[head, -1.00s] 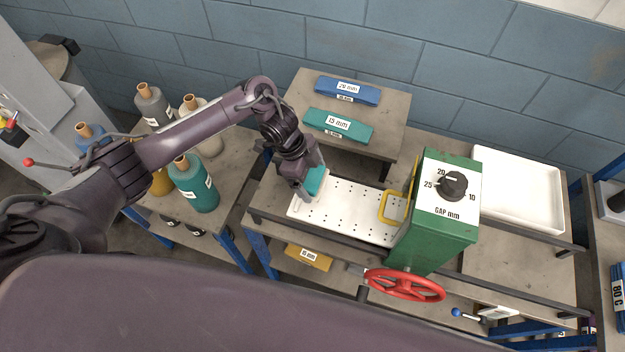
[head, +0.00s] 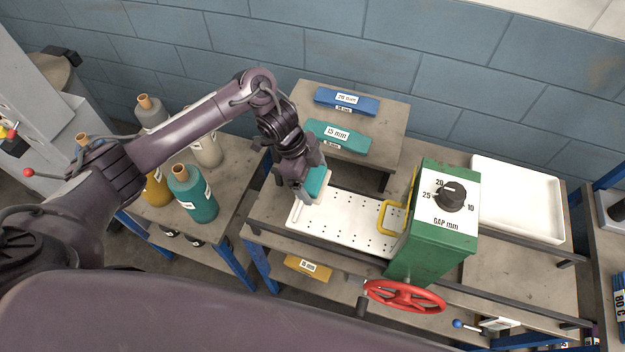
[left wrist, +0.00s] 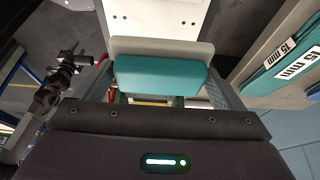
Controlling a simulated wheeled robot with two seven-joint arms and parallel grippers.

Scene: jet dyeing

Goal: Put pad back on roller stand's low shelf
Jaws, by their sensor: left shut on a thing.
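My left gripper (head: 311,188) is shut on the pad (head: 318,182), a teal block with a pale grey underside. The pad hangs over the left end of the white perforated plate (head: 348,220), and I cannot tell whether it touches it. In the left wrist view the pad (left wrist: 160,76) sits between the two fingers, its pale side (left wrist: 160,47) facing the white plate. The roller stand's low shelf (head: 340,290) shows in part under the bench; a yellow block (head: 307,267) lies on it. My right gripper is not in view.
The green gap housing (head: 432,235) with a red handwheel (head: 403,296) and yellow handle stands right of the pad. A raised shelf (head: 385,125) behind holds blue and teal blocks. Several bottles (head: 193,193) stand left. A white tray (head: 518,200) lies right.

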